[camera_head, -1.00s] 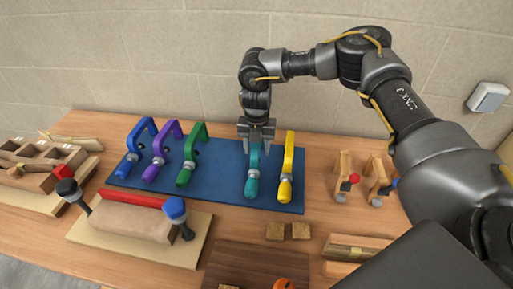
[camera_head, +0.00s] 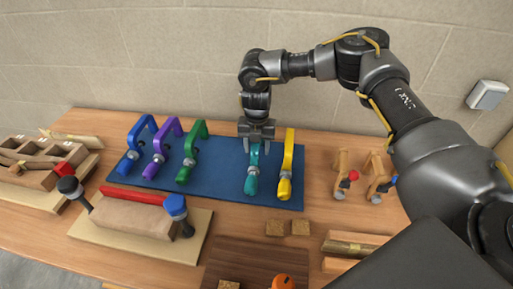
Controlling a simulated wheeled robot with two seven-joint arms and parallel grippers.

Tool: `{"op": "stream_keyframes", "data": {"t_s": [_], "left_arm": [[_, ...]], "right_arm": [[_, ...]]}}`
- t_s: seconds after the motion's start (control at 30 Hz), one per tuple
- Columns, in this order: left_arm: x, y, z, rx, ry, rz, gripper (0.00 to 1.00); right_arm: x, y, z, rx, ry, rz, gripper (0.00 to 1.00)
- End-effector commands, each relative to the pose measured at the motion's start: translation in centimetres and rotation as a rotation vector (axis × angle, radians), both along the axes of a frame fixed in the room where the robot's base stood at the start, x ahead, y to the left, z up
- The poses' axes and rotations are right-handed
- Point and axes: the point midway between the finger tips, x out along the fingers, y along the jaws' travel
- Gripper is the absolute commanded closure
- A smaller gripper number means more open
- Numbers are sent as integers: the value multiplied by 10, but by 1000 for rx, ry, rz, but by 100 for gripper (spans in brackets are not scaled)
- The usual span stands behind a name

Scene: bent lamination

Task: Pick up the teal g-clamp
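The teal g-clamp (camera_head: 252,180) lies on the blue mat (camera_head: 220,172), between the green clamp (camera_head: 190,155) and the yellow clamp (camera_head: 287,170). My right gripper (camera_head: 256,138) points down over the far end of the teal clamp, its fingers at the clamp's frame. The gripper body hides the top of that frame. I cannot tell whether the fingers are closed on it. The clamp still rests on the mat. My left gripper is not in view.
A purple clamp (camera_head: 162,148) and a blue clamp (camera_head: 140,140) lie at the mat's left. A wooden form with a red strip (camera_head: 133,196) stands in front. Wooden clamps (camera_head: 377,178) stand at right. A wall is behind the table.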

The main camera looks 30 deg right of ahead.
Motion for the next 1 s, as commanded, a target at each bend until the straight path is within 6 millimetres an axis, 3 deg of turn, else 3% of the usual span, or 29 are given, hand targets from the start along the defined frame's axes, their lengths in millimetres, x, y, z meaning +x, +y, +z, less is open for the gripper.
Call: {"op": "stream_keyframes", "data": {"t_s": [0.1,0.47,0.83,1.0], "left_arm": [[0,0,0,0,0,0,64],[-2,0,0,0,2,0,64],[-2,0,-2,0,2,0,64],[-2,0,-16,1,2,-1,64]], "right_arm": [[0,0,0,0,0,0,52],[0,0,0,0,0,0,97],[0,0,5,-1,0,0,97],[1,0,24,2,-5,0,97]]}}
